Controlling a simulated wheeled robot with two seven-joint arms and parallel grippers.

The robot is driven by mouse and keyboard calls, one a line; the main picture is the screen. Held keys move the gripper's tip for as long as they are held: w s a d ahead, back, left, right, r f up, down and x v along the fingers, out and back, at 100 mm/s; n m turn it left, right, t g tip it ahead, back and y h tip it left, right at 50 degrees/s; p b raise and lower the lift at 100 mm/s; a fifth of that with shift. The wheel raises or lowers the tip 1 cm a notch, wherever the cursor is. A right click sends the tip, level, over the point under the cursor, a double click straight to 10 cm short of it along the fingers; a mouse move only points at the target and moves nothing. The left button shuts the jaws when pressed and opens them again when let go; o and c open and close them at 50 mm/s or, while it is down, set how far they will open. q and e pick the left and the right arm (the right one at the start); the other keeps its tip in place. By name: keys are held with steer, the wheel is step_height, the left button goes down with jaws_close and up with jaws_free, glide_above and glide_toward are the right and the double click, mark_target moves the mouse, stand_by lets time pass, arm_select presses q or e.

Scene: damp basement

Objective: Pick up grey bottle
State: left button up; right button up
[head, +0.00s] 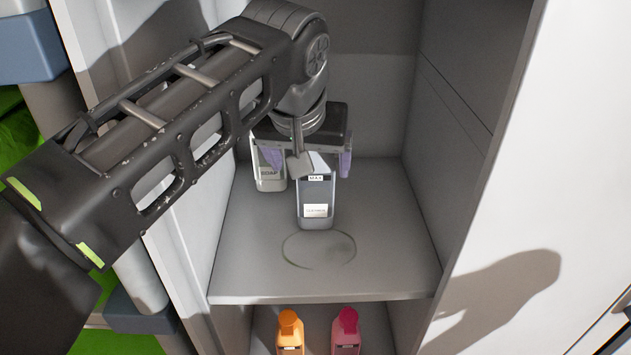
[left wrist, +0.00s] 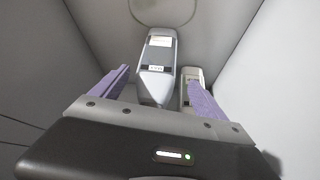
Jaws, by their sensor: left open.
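The grey bottle (head: 317,193) stands upright on the upper shelf, with a dark label band and a small white label on its front. My left gripper (head: 309,172) is over it, open, with one purple finger on each side of the bottle's upper part. In the left wrist view the grey bottle (left wrist: 159,55) shows between the spread fingers, and no contact is visible. The gripper hides part of the bottle's top in the head view. My right gripper is not in view.
A pale soap bottle (head: 268,178) stands close to the left of the grey bottle, partly behind one finger. A faint ring (head: 318,249) marks the clear shelf in front. Orange (head: 290,332) and pink (head: 345,332) bottles stand below. Cabinet walls close both sides.

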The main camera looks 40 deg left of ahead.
arm_select(q)
steer(key=shift+w+a, duration=0.25)
steer(key=shift+w, duration=0.2)
steer(key=w, duration=0.1)
steer(key=w+a, duration=0.1)
steer(key=w+p, duration=0.1)
steer(key=shift+w+a, duration=0.3)
steer(key=shift+a, duration=0.05)
steer(key=shift+w+a+f, duration=0.1)
steer(key=shift+w+f, duration=0.05)
steer(key=shift+f, duration=0.4)
steer(key=shift+c, duration=0.2)
jaws_close()
stand_by(0.3)
